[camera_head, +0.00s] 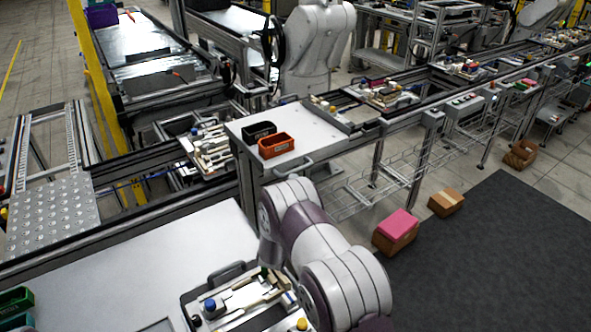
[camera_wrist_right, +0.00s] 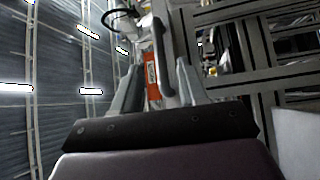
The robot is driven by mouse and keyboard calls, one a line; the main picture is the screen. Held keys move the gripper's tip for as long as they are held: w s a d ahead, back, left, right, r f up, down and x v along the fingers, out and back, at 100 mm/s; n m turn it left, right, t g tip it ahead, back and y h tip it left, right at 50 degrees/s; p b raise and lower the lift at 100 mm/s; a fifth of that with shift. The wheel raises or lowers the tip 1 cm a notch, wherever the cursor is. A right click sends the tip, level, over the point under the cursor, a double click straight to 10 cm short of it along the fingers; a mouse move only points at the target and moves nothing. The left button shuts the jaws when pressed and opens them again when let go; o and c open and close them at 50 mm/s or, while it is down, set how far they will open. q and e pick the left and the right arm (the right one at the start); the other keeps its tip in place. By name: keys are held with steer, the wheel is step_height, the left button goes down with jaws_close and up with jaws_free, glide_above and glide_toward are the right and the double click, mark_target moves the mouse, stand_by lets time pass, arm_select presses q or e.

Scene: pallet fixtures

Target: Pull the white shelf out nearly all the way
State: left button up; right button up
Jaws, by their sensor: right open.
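The white shelf (camera_head: 315,128) is a flat white top in the middle of the head view, with a grey bar handle (camera_head: 293,168) on its near edge. My right arm reaches up below that handle in the head view, and its own links hide the gripper there. In the right wrist view my right gripper (camera_wrist_right: 158,75) is open, with one finger on each side of the picture's middle. The grey handle (camera_wrist_right: 162,55) shows between and beyond the fingertips. I cannot tell whether either finger touches it. My left gripper is not in view.
A black bin (camera_head: 259,131) and an orange bin (camera_head: 276,145) stand on the shelf. A pallet fixture (camera_head: 240,300) with small parts lies on the near conveyor. Boxes (camera_head: 396,234) sit on the floor to the right, beside a dark mat (camera_head: 490,250).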

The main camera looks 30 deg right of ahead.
steer(key=p+x, duration=0.1)
steer(key=x, duration=0.4)
steer(key=shift+w+d, duration=0.15)
steer(key=shift+w, duration=0.05)
jaws_close()
steer(key=shift+s, duration=0.1)
